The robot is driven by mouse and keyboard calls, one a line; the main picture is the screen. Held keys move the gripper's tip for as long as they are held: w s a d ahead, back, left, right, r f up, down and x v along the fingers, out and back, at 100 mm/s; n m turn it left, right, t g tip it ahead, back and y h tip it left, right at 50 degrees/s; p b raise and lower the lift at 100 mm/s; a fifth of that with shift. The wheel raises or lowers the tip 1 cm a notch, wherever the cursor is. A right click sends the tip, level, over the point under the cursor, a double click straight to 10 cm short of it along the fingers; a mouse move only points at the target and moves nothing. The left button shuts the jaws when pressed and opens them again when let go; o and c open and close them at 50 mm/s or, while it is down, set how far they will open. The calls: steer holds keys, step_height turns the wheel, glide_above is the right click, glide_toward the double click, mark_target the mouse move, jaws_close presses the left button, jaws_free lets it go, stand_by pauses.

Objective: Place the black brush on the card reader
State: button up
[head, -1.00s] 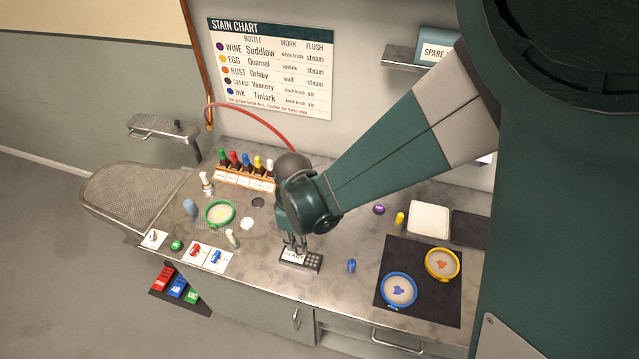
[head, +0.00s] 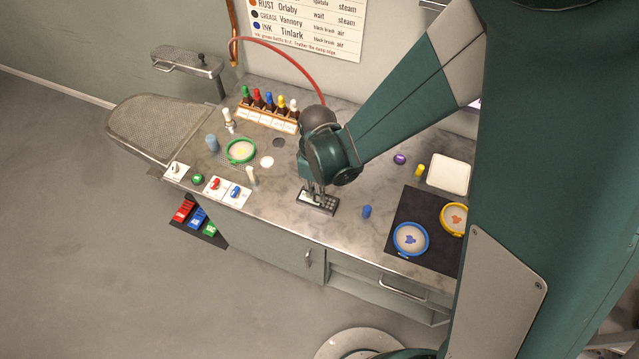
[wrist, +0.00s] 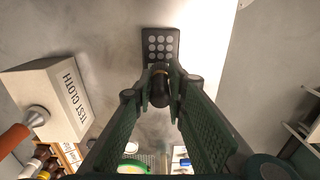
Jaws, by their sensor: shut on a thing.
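The card reader (head: 325,206) is a small dark block with a keypad. It lies near the front edge of the marble counter in the head view, and its grey round keys (wrist: 160,45) show at the top of the wrist view. My gripper (head: 315,190) points down right over the reader. In the wrist view its fingers (wrist: 161,84) are closed around the black brush (wrist: 160,92), seen end-on as a dark rounded handle with a brassy band. The brush's far end is hidden, so I cannot tell whether it touches the reader.
A blue capped item (head: 367,212) stands just right of the reader, before a dark mat (head: 408,208) with blue and yellow hoops. Left are red and blue switches (head: 226,190), a green hoop (head: 241,151) and a bottle rack (head: 267,118). A white TEST CLOTH box (wrist: 60,95) is in the wrist view.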

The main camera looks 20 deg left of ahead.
steer(key=shift+f, duration=0.4)
steer(key=o, duration=0.8)
steer(key=shift+o, duration=0.2)
steer(key=shift+r, duration=0.25)
steer(key=shift+r, duration=5.95)
steer(key=shift+d, duration=0.1)
